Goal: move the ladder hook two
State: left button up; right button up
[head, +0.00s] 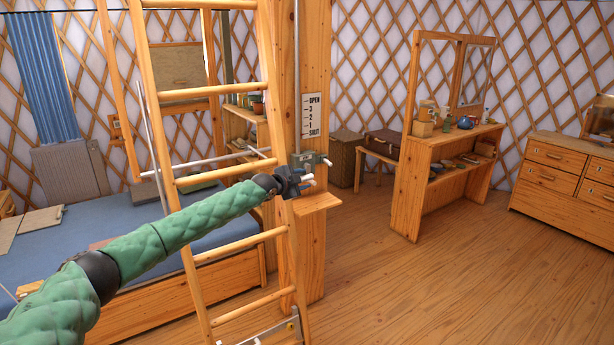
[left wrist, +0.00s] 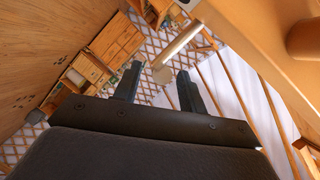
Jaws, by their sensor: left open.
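The wooden ladder (head: 168,130) stands left of a wooden post (head: 313,60). A grey metal fitting (head: 308,159) with a short projecting end sits on the post, below a scale plate (head: 312,116) marked OPEN, 3, 2, 1, SHUT. I cannot tell which part is hook two. My left gripper (head: 306,182) is just below the fitting, in front of the post. In the left wrist view my left gripper (left wrist: 160,86) is open, its fingers apart. A pale round-ended rod (left wrist: 180,45) reaches toward the gap between the fingertips; contact is not clear. My right gripper is out of view.
A small wooden ledge (head: 318,203) juts from the post under the gripper. A blue-covered bed (head: 130,243) lies behind the ladder. A wooden dressing shelf (head: 415,185) and a chest of drawers (head: 560,172) stand to the right. The floor (head: 440,290) at front right is clear.

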pick_arm(q)
jog(key=shift+p+x, duration=0.35)
jog(key=shift+x, duration=1.1)
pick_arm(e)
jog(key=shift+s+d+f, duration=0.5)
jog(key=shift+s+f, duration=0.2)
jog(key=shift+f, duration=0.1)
pick_arm(q)
grip_shut()
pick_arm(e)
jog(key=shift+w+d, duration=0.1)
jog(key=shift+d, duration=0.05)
